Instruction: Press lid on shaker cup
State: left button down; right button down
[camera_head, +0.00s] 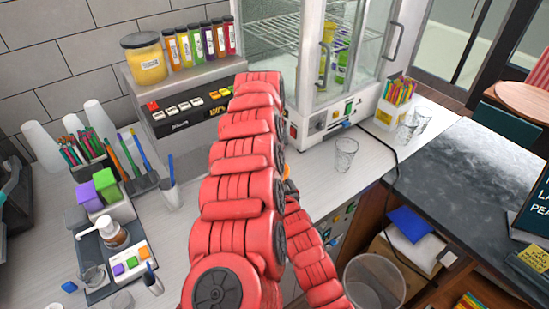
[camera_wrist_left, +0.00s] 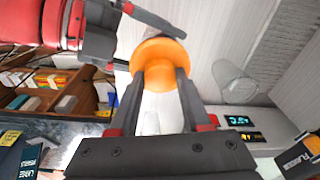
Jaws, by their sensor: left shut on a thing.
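In the left wrist view my left gripper (camera_wrist_left: 160,74) is shut on an orange lid (camera_wrist_left: 156,52). My right gripper (camera_wrist_left: 145,38) comes in from the upper left there, its dark fingers spread around the space just beyond the lid. A greyish surface shows between these fingers and may be the shaker cup, but it is mostly hidden, so I cannot tell whether the lid touches it.
A clear glass (camera_head: 346,153) stands on the white counter right of my arms. The button machine (camera_head: 185,110) with jars is behind on the left, and the glass-door cabinet (camera_head: 345,75) behind on the right. Pen holders and a pump bottle (camera_head: 113,232) crowd the left.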

pick_arm(q)
jog(key=shift+f, duration=0.6)
dwell(0.5)
jog(key=shift+c, duration=1.4)
grip_release()
pick_arm(e)
grip_release()
pick_arm(q)
notch_tip(320, 180, up, 12)
jog(key=s, duration=0.1)
jog(key=shift+a, duration=0.45)
jog(key=shift+f, duration=0.15)
